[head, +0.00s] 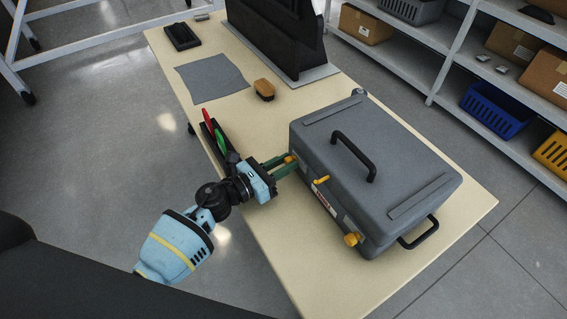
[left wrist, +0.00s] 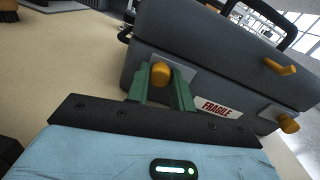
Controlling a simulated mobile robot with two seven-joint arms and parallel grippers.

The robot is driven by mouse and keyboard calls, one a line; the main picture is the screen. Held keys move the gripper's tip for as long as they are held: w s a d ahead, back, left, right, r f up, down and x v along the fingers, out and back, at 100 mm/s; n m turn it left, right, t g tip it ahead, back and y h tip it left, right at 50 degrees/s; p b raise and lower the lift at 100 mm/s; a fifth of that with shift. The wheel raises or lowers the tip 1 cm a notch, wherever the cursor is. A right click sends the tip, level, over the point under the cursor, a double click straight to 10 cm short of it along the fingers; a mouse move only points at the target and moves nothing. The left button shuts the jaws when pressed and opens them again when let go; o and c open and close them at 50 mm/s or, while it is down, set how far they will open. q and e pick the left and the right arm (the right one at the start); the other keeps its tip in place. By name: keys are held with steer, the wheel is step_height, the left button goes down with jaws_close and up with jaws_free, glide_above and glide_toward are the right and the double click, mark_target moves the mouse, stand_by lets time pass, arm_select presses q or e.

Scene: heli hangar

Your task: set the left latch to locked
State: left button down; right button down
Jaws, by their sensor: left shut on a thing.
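A grey case (head: 385,165) with a black top handle (head: 355,150) stands on the table. The left latch (head: 290,159), an orange-yellow knob, is on the left part of its front face. My left gripper (head: 284,165) reaches it from the left, with green fingers shut on the knob. In the left wrist view the left latch (left wrist: 161,73) sits between the fingers (left wrist: 163,88). The right latch (head: 352,239) is a similar knob near the right front corner. A yellow lever (head: 321,180) sticks out between them. My right gripper is not in view.
The table (head: 265,215) also holds a dark rack with red and green handled tools (head: 215,133) just behind my left gripper, a brush (head: 264,89), a grey cloth (head: 212,78) and a black tray (head: 182,36). Shelves (head: 420,30) stand at the right.

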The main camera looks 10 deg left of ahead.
mark_target(304, 167)
arm_select(q)
steer(key=shift+s+d, duration=1.25)
steer(key=c, duration=1.2)
jaws_free()
steer(key=shift+s+a, duration=0.1)
steer(key=shift+a, duration=0.05)
steer(key=v, duration=0.6)
steer(key=shift+s+a+f, duration=0.1)
steer(key=shift+s+a, duration=0.1)
steer(key=shift+s, duration=0.1)
steer(key=shift+s+a+b, duration=0.25)
steer(key=shift+s+b, duration=0.05)
